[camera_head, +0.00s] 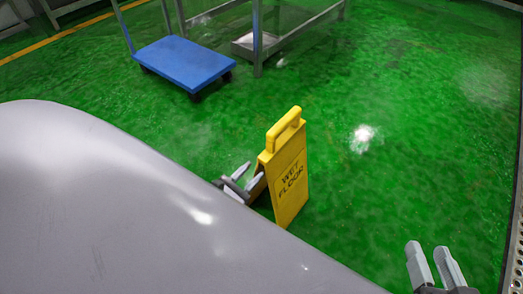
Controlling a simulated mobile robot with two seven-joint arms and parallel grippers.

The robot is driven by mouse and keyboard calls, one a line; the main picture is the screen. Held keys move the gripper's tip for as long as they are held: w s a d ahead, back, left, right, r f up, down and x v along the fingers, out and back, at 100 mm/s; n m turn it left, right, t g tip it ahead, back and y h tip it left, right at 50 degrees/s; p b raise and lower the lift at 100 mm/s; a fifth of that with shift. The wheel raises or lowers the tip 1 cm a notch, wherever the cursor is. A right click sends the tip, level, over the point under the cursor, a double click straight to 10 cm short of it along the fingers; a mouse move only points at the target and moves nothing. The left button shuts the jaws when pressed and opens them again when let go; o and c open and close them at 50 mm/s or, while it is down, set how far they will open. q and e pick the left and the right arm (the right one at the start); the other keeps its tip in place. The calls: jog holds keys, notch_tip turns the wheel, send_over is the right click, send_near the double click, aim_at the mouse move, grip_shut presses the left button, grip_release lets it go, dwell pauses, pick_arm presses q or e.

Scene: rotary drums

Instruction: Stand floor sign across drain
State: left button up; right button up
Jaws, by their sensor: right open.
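A yellow wet-floor sign (290,178) stands upright and spread on the green floor, with its handle on top and its lettered panel facing right. My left gripper (250,173) is just left of the sign, beside its rear panel. Its fingers look apart with floor showing between them; whether they touch the sign I cannot tell. My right gripper (432,250) is open and empty at the bottom right, well apart from the sign. A dark strip with rows of holes (517,262) runs along the right edge, mostly cut off; I cannot tell whether it is the drain.
A blue platform cart (183,63) stands at the upper left, beside a metal frame table (257,45). A large grey surface hides the lower left. The green floor right of the sign is clear and shiny.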

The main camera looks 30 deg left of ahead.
pick_arm(q)
jog(key=shift+s+a, duration=0.15)
jog(key=shift+s, duration=2)
pick_arm(e)
jog(key=shift+a, duration=0.25)
jog(key=shift+w, duration=0.1)
